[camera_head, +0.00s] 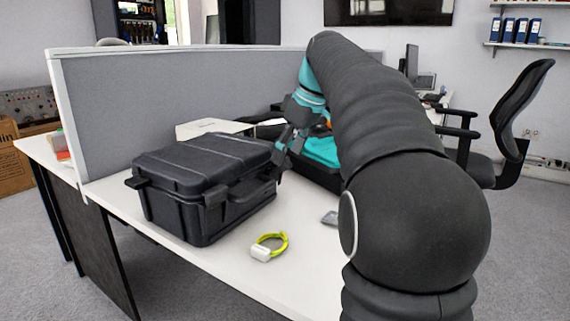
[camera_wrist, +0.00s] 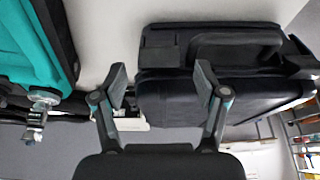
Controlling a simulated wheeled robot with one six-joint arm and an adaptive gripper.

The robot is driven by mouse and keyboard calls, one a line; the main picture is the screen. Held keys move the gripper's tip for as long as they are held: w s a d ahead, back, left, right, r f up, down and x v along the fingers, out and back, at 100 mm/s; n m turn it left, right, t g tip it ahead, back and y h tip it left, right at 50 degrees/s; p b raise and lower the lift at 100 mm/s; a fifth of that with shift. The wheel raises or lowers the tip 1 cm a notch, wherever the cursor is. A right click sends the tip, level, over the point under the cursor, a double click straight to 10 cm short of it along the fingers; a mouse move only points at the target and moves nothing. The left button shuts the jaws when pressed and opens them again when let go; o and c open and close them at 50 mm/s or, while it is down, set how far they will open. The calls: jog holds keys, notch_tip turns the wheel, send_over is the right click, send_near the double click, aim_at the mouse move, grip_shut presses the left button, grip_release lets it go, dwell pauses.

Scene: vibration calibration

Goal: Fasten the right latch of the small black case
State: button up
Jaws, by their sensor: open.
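The small black case (camera_head: 190,172) stands on the white desk with its lid down. Its handle (camera_head: 250,193) and a latch (camera_head: 214,196) show on the side facing right. My gripper (camera_head: 290,137) is at the far right end of that side, apart from the lid as far as I can tell. In the wrist view, the case (camera_wrist: 210,100) fills the right half, and the right latch (camera_wrist: 160,48) lies just ahead, between my open, empty fingers (camera_wrist: 161,82). Whether that latch is raised or pressed down is hard to tell.
A teal-lined open case (camera_head: 322,150) sits beyond my gripper, also at the left of the wrist view (camera_wrist: 30,50). A yellow strap with a white block (camera_head: 268,247) lies in front. A grey divider (camera_head: 170,95) stands behind. Bare desk (camera_head: 205,268) is clear at the front.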

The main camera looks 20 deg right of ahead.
jog(key=shift+x, duration=1.2)
jog(key=c, duration=1.2)
jog(key=shift+o, duration=0.2)
jog(key=shift+w+a+r+g+p, duration=0.15)
jog(key=shift+r+g+p, duration=0.2)
jog(key=shift+p, duration=0.9)
jog(key=g+h+p, duration=0.1)
jog(key=p, duration=0.1)
jog(key=shift+w+a+r+p, duration=0.1)
jog(key=shift+w+r+p, duration=0.1)
jog(key=shift+p, duration=0.1)
jog(key=shift+w+a+g+h+p, duration=0.1)
jog(key=shift+w+g+h+p, duration=0.05)
jog(key=shift+g+h+p, duration=0.25)
jog(key=shift+w+f+g, duration=0.1)
jog(key=shift+f+g, duration=0.15)
jog(key=shift+g, duration=0.1)
jog(key=shift+g+h, duration=0.4)
